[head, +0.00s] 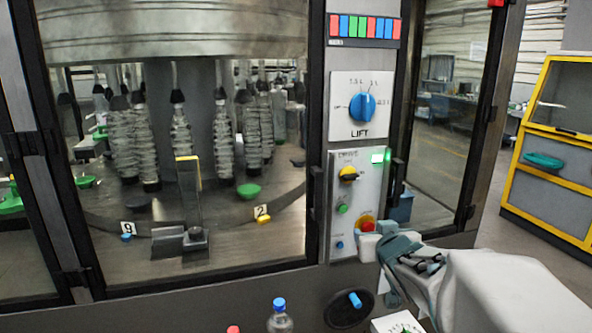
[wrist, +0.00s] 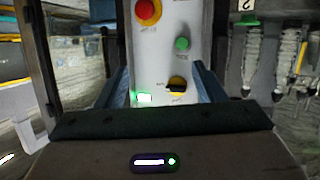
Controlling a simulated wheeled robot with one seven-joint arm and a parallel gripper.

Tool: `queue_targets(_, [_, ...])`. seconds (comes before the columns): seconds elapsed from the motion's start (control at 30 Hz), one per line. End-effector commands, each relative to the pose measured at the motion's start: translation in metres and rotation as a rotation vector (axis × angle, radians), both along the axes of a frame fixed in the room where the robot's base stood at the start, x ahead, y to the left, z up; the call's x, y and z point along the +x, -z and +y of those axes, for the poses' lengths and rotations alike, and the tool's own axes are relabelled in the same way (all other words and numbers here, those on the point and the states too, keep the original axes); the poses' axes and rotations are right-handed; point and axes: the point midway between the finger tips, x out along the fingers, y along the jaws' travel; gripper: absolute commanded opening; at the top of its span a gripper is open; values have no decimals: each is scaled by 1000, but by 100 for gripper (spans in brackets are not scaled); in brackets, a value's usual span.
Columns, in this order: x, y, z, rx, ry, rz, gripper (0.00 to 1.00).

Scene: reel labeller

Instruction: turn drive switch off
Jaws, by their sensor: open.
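The drive switch is a yellow knob (head: 348,174) with a black handle at the top of the lower grey control panel (head: 339,222). In the head view its handle lies roughly level, pointing right. My gripper (head: 372,243) is open and empty in front of the panel's lower right, close to the red button, below the knob. In the wrist view my gripper's fingers (wrist: 163,78) stand either side of the panel.
A red button (head: 367,225), a green button (head: 342,208) and a blue button (head: 339,245) share the panel. Above is the blue LIFT dial (head: 362,107). A black handwheel (head: 347,309) and a blue-capped bottle (head: 280,317) are below. Glass doors flank the panel.

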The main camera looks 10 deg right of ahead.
Motion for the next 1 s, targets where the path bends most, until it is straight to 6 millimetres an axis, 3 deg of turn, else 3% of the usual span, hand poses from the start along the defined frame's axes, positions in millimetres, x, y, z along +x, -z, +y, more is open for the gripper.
queue_targets(0.13, [12, -36, -16, -2, -95, -158, 63])
queue_targets(0.33, [14, -59, -19, 24, -224, -280, 63])
queue_targets(0.63, [23, -67, -17, 41, -284, -322, 63])
queue_targets(1.0, [88, -67, -14, 42, -284, -320, 63])
